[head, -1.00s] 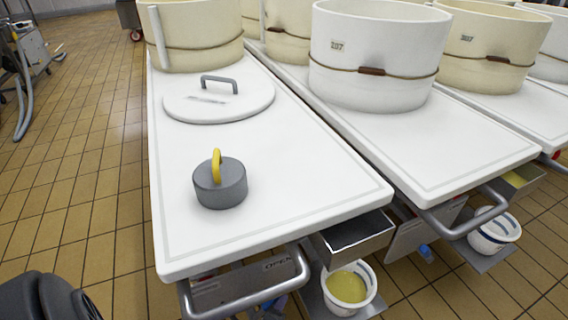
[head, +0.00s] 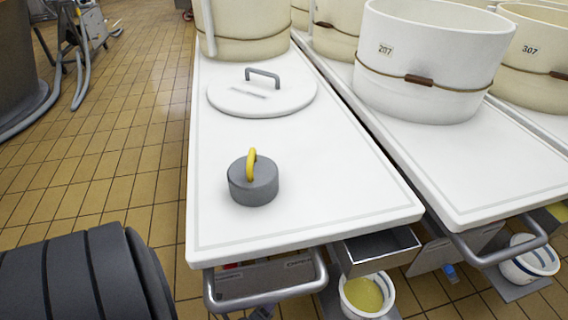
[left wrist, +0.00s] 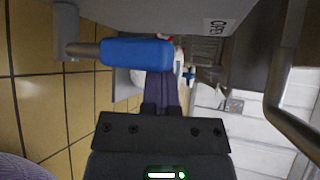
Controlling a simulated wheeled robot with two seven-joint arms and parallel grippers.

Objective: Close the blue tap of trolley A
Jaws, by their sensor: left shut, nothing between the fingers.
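A blue tap lever (left wrist: 138,52) on a grey stem is large in the left wrist view, lying across the picture under a grey panel lettered "OPEN". My left gripper (left wrist: 161,78) is shut and empty. Its fingertips appear just below the right part of the lever in the picture; I cannot tell whether they touch it. In the head view the nearest trolley (head: 235,226) has a white top; no letter A is readable on it. My left arm shows at the lower left, with its gripper hidden. My right gripper is not in view.
A grey weight (head: 253,182) with a yellow handle and a round lid (head: 262,96) lie on the nearest trolley. A metal handrail (head: 265,292), a spout tray (head: 378,248) and a bucket (head: 368,295) are at its near end.

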